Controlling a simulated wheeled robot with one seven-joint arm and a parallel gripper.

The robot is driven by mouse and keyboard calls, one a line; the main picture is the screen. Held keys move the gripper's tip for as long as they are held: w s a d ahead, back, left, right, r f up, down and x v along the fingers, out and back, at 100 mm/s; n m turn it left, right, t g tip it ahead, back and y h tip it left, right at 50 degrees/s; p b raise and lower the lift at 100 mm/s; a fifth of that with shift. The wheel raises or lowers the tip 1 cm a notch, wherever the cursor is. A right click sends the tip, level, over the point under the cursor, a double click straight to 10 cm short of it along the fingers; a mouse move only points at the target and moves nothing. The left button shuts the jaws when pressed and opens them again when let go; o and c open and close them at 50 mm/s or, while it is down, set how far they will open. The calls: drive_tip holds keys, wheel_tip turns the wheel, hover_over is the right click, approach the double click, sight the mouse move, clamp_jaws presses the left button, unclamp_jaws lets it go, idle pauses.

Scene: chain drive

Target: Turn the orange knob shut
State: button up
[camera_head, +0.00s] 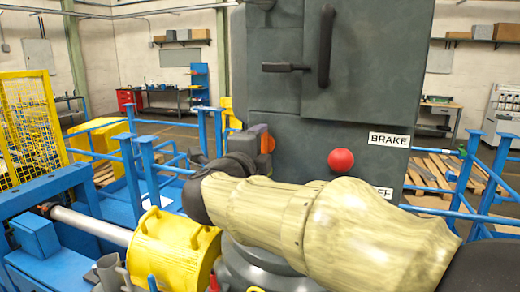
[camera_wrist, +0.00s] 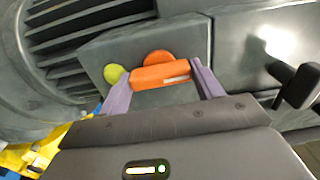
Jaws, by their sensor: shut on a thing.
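The orange knob (camera_wrist: 160,75) is on a grey box in the wrist view, with a bar-shaped grip, a pale mark on the bar and a round orange part behind it. My gripper (camera_wrist: 161,80) has its two purple fingers at the two ends of the bar and is shut on it. The bar lies nearly level in the wrist view, slightly tilted. In the head view a small orange patch of the knob (camera_head: 268,143) shows beside the grey cabinet, and my arm and hand hide much of that area.
A yellow-green round button (camera_wrist: 113,74) sits left of the knob. A dark handle (camera_wrist: 298,86) juts out at the right of the wrist view. The grey cabinet (camera_head: 300,118) carries a red button (camera_head: 341,160) and a BRAKE label. Blue railings (camera_head: 206,132) and a yellow drum (camera_head: 170,250) stand left.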

drive_tip(key=o, duration=1)
drive_tip(key=shift+a, duration=0.1)
drive_tip(key=shift+s, duration=0.1)
drive_tip(key=b+v, duration=0.5)
drive_tip(key=v, duration=1.2)
drive_tip(key=shift+s, duration=0.1)
